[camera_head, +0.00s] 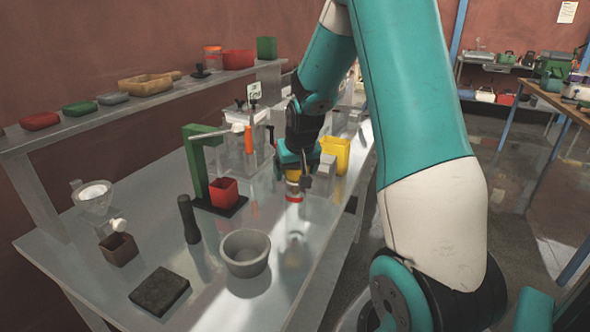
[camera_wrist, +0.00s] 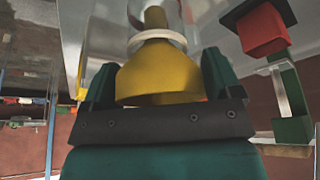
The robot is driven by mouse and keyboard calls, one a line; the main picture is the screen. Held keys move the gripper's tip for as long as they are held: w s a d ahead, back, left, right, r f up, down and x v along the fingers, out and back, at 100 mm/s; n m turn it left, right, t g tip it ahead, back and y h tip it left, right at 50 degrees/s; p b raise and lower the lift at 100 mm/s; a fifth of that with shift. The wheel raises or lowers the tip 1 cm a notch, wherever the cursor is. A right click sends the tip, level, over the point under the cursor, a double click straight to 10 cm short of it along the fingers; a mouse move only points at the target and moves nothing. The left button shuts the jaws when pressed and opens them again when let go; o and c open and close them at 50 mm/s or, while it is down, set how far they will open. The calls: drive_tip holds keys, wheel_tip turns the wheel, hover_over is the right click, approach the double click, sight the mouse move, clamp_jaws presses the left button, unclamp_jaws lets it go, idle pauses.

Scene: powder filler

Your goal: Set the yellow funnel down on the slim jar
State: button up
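The yellow funnel (camera_wrist: 160,75) sits between the two teal fingers of my gripper (camera_wrist: 158,62) in the wrist view, with a finger close against each side of its cone. Its narrow spout points into a clear glass jar, the slim jar (camera_wrist: 180,15), and shows through the glass. A pale ring (camera_wrist: 175,37) circles the funnel where the cone narrows. In the head view the funnel (camera_head: 293,174) shows under my gripper (camera_head: 296,163), above a red-orange band (camera_head: 294,198) near the bench top. The jar is mostly hidden there.
On the metal bench, a yellow bin (camera_head: 337,150) stands right of my gripper. A green stand with a red cup (camera_head: 223,190) is on the left, beside a clear box (camera_head: 237,150).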

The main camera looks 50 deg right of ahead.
drive_tip(key=shift+o, duration=1)
drive_tip(key=b+v, duration=0.1)
drive_tip(key=v, duration=1.6)
drive_tip(key=shift+r, duration=0.2)
drive_tip(key=s+a+f+n+y, duration=0.2)
drive_tip(key=a+n, duration=0.1)
drive_tip(key=a, duration=0.6)
drive_tip(key=s+a+f+n+y, duration=0.1)
drive_tip(key=s+a+n+y, duration=0.15)
drive_tip(key=a, duration=0.75)
drive_tip(key=s+a+f+n+g+y, duration=0.2)
drive_tip(key=s+a+n, duration=0.5)
drive_tip(key=s+a, duration=0.5)
drive_tip(key=shift+s+a+f+g, duration=0.15)
drive_tip(key=shift+a+f+g, duration=0.15)
drive_tip(key=shift+f+g, duration=0.55)
